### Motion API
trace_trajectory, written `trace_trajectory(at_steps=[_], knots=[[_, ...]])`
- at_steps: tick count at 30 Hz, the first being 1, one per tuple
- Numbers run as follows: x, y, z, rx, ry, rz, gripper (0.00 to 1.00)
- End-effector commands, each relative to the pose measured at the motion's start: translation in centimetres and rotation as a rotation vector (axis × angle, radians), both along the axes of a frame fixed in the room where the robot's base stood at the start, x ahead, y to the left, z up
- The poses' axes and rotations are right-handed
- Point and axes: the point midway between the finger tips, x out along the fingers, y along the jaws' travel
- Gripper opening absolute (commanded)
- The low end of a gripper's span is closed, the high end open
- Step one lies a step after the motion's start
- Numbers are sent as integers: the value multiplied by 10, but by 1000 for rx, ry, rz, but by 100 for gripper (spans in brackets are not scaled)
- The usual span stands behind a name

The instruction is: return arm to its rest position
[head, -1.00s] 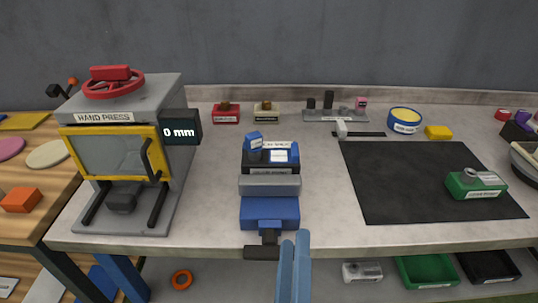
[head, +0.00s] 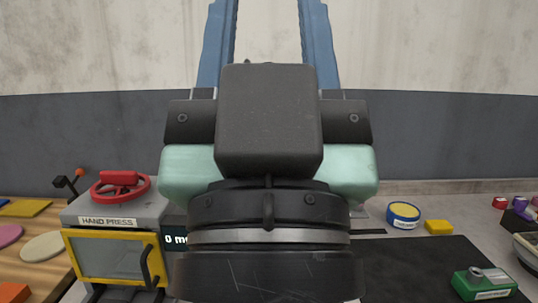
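My gripper (head: 269,40) fills the middle of the head view, raised in front of the wall and pointing up. Its two blue fingers stand wide apart, with nothing between them; their tips run out of the top of the picture. My wrist hides the middle of the bench, including the blue vise seen earlier.
The hand press (head: 115,245) with its red wheel (head: 120,186) stands at the left. The wall behind is bare.

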Motion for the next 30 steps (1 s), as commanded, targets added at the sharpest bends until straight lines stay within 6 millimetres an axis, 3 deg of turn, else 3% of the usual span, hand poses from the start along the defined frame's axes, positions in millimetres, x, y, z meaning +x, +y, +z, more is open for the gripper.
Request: trace_trajectory(at_steps=[1,12,17,30], knots=[[0,0,24,-1,0,-1,48],[1,0,108,-3,1,-4,48],[1,0,118,-3,1,-5,48],[1,0,118,-3,1,-5,48]])
